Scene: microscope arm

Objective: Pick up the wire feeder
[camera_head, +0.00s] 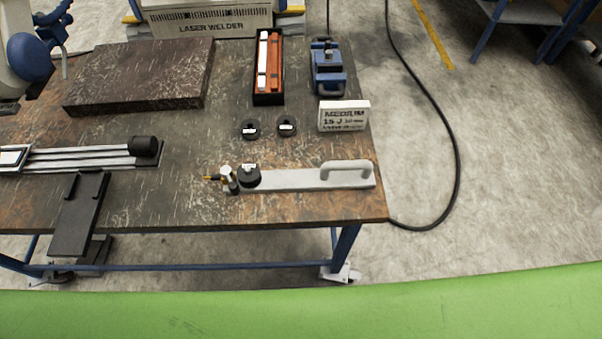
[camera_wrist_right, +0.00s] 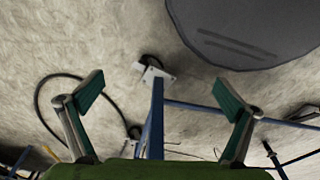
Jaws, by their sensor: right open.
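The thing that looks like the wire feeder (camera_head: 305,179) is a long light-grey bar with a raised handle at its right end. A black spool and a small brass-tipped nozzle sit at its left end. It lies near the front right edge of the worktable (camera_head: 200,205) in the head view. My right gripper (camera_wrist_right: 160,95) is open and empty in the right wrist view, with its green-padded fingers wide apart. The wire feeder cannot be made out there, and the right gripper does not show in the head view. My left gripper is in neither view.
Two black spools (camera_head: 250,129) and a white labelled box (camera_head: 343,116) lie behind the bar. Farther back are a blue vise-like device (camera_head: 327,68), an open case (camera_head: 268,97) and a dark slab (camera_head: 145,75). A blue table leg (camera_wrist_right: 156,118) shows between my right fingers.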

